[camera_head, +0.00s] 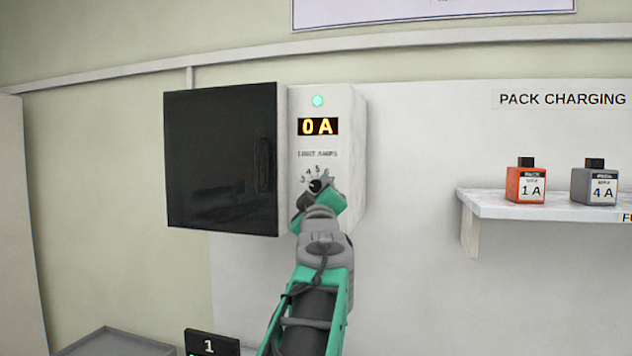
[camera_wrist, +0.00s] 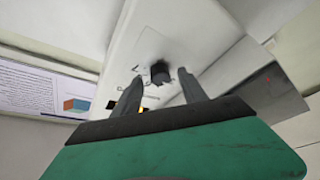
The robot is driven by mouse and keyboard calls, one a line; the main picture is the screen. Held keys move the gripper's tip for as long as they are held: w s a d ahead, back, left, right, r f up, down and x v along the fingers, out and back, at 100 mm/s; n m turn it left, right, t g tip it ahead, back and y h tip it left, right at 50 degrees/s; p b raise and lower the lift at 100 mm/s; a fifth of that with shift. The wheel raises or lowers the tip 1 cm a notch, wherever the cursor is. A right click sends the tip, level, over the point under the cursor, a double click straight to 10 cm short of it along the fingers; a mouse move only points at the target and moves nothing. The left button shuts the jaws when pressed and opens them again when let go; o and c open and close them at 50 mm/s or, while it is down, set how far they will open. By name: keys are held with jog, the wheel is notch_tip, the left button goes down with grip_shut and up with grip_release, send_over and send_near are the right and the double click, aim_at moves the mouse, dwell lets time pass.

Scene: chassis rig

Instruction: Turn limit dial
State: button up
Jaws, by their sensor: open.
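The limit dial (camera_head: 316,185) is a small black knob on the white front of the charger unit (camera_head: 347,130), under the label "LIMIT AMPS", with numbers such as 3, 4 and 5 around it. The display (camera_head: 318,126) reads "0 A", and a green light (camera_head: 318,101) is lit above it. My gripper (camera_head: 322,200) is in front of the dial and hides its lower part. In the wrist view the dial (camera_wrist: 158,72) shows beyond and between the two open fingers (camera_wrist: 160,90). The fingers look apart from it, though the exact gap cannot be told.
A large dark panel (camera_head: 222,160) forms the unit's left side. A shelf (camera_head: 545,207) at right holds an orange pack (camera_head: 526,185) marked 1 A and a grey pack (camera_head: 600,187) marked 4 A. A grey tray (camera_head: 115,343) and a black "1" sign (camera_head: 210,345) are below.

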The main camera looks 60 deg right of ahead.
jog(key=shift+w+d+r, duration=0.15)
jog(key=shift+w+d, duration=0.1)
jog(key=shift+d, duration=0.15)
grip_shut()
dwell(0.4)
